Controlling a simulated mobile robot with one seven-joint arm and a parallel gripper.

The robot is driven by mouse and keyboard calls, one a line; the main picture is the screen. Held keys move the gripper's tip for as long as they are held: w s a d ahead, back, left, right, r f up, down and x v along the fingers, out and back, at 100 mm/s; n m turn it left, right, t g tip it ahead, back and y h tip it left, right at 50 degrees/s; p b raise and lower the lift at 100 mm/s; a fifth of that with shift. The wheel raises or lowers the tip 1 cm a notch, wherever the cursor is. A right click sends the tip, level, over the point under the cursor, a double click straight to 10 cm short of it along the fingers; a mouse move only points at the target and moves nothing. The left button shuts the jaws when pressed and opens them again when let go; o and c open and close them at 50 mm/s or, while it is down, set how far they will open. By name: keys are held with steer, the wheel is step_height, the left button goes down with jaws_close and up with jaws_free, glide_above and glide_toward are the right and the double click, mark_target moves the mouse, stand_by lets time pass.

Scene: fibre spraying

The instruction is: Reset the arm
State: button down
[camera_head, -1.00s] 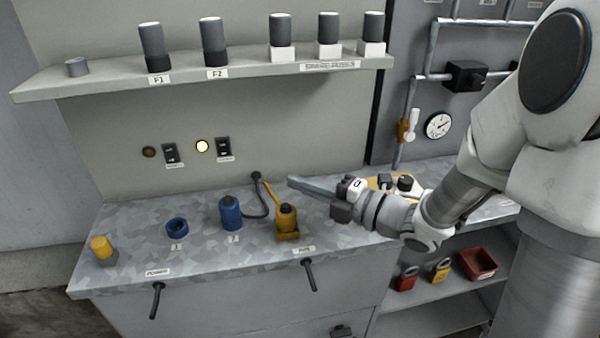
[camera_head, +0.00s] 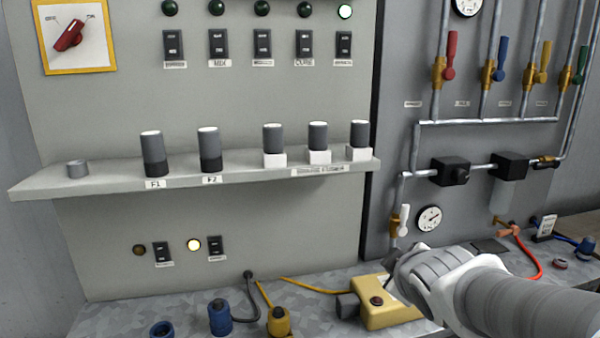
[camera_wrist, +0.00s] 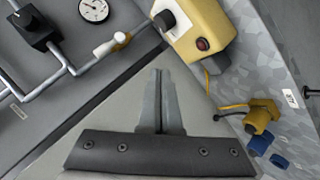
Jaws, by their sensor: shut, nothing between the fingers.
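My gripper (camera_wrist: 158,74) shows in the wrist view with its two long grey fingers closed together and nothing between them. The fingers appear clear of the yellow box (camera_wrist: 205,35) beyond them. In the head view my arm comes in from the lower right. Its wrist end is beside the yellow box (camera_head: 390,315) on the bench and covers part of it. My fingertips cannot be made out in that view.
A shelf (camera_head: 110,183) with several grey cylinders is above. Pipes with coloured valves and a gauge (camera_head: 429,218) are on the right panel.

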steer(key=s+a+m+g+y, duration=0.1)
steer(key=s+m+g, duration=0.3)
steer(key=s, duration=0.5)
steer(key=s+a+m+g, duration=0.1)
steer(key=s+a+m, duration=0.1)
steer(key=s+m, duration=0.55)
step_height(320, 180, up, 12)
steer(key=s+n+p, duration=0.1)
steer(key=p, duration=1.2)
steer(key=shift+d+n+g, duration=0.3)
steer(key=shift+n, duration=0.05)
